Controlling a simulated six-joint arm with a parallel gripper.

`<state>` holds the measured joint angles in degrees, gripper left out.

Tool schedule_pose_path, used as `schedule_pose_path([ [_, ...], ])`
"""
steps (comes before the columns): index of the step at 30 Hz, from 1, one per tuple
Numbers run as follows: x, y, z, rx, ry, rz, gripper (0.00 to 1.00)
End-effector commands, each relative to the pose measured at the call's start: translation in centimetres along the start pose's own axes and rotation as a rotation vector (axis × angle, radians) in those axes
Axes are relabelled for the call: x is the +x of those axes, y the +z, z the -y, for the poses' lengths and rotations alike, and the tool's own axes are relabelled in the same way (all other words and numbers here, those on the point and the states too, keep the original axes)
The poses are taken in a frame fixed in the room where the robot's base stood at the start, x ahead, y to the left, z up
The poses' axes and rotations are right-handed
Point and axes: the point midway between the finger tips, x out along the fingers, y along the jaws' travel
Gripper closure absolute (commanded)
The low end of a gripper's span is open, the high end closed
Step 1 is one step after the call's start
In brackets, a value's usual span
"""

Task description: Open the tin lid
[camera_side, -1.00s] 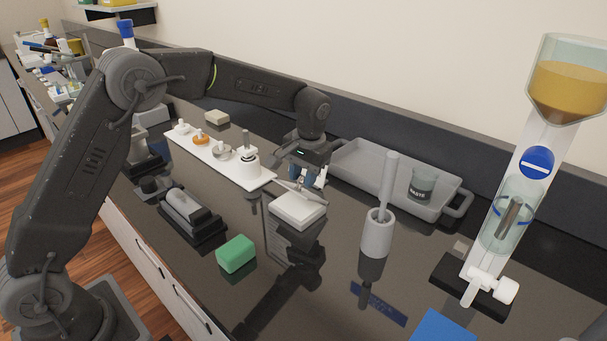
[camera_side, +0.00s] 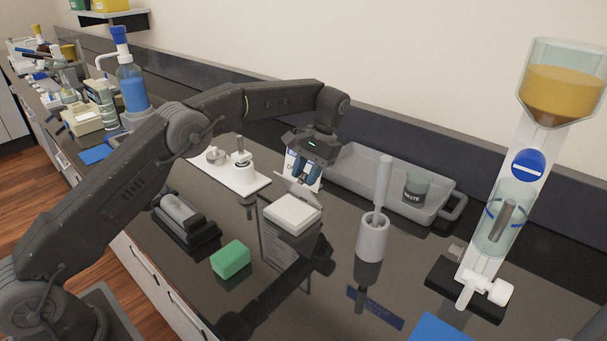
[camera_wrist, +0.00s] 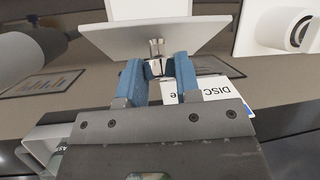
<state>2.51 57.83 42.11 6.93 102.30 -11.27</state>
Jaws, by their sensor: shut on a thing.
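The tin (camera_side: 292,216) is a low white box on the dark bench, near the middle of the side view. Its pale grey lid (camera_side: 297,189) is tilted up steeply at the back edge, so the tin stands open. My gripper (camera_side: 304,178) is above and behind the tin, with its blue fingers at the lid. In the wrist view my gripper (camera_wrist: 157,68) is shut on the small metal knob of the lid (camera_wrist: 155,38). The tin's inside cannot be made out.
A grey tray with a waste beaker (camera_side: 416,189) lies behind on the right. A grey holder (camera_side: 373,238) with an upright rod stands right of the tin. A white rack (camera_side: 230,177) is to the left, a green block (camera_side: 231,260) in front. A white label (camera_wrist: 222,88) reads "DISC".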

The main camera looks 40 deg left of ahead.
Motion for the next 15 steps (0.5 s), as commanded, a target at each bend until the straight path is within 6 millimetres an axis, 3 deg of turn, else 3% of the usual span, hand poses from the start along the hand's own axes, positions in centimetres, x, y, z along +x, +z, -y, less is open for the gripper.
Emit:
schedule_pose_path([
  [12,-0.14,-0.15,-0.01,0.002,0.0,0.009,1.0],
  [13,-0.14,-0.15,-0.01,0.002,0.0,0.009,0.67],
  [15,-0.14,-0.13,-0.01,0.002,0.0,0.009,0.61],
])
